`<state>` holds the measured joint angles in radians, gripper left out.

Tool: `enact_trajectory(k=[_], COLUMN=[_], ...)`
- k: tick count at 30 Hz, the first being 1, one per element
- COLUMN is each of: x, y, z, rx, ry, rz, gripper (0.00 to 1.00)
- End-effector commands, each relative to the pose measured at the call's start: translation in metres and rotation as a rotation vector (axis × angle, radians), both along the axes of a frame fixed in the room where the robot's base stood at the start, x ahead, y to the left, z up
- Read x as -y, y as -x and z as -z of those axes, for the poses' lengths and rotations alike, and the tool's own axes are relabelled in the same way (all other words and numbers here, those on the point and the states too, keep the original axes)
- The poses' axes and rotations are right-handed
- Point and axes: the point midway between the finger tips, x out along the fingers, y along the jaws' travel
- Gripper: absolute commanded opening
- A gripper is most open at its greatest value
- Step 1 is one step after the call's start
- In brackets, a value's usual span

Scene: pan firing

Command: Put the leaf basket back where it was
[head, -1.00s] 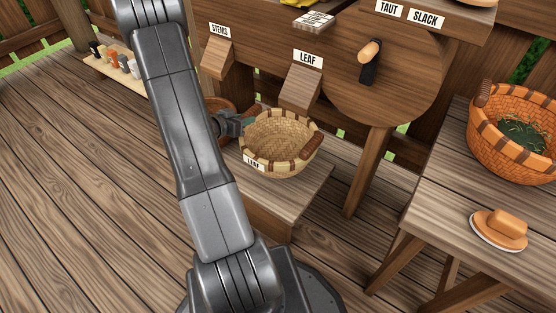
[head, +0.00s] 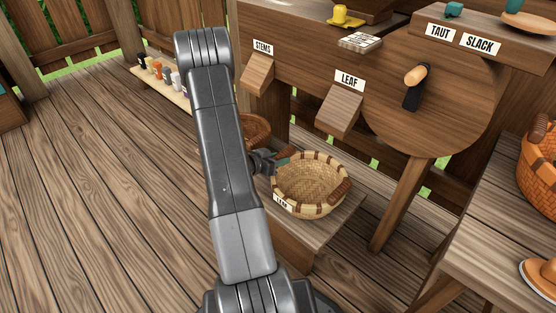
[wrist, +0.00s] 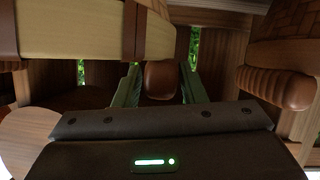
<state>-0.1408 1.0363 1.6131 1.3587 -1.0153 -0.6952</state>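The leaf basket (head: 312,185) is pale woven wicker with brown bands and a LEAF label. It appears upright on the low bench (head: 335,222), in front of and below the LEAF chute (head: 339,115). My gripper (head: 283,162) is at its left side. In the wrist view my gripper's two fingers (wrist: 160,85) stand on either side of the basket's brown handle (wrist: 160,81), with narrow dark gaps showing, so it looks open around the handle. The basket's banded rim (wrist: 80,35) fills the upper left there. The fingertips' far ends are partly hidden.
A darker brown basket (head: 256,128) stands close behind my gripper, partly hidden by my arm; its handle (wrist: 275,86) is at the wrist view's right. A table leg (head: 398,205) stands right of the bench. A side table (head: 490,225) holds an orange basket (head: 538,170).

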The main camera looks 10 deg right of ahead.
Motion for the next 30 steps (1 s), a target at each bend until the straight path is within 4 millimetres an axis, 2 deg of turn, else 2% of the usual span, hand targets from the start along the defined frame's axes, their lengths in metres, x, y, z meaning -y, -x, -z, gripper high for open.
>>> enact_trajectory(k=[9,13,17,24,30], x=[0.000,-0.006,-0.023,-0.063,-0.085], y=[0.000,0.004,0.015,0.042,0.057], z=[-0.001,-0.005,-0.015,-0.035,-0.044], rx=[-0.001,-0.001,-0.001,-0.001,-0.001], ry=[0.001,-0.001,0.001,0.000,0.000], rz=[0.000,-0.001,-0.004,-0.005,-0.003], gripper=[0.48,0.48,0.48,0.48,0.48])
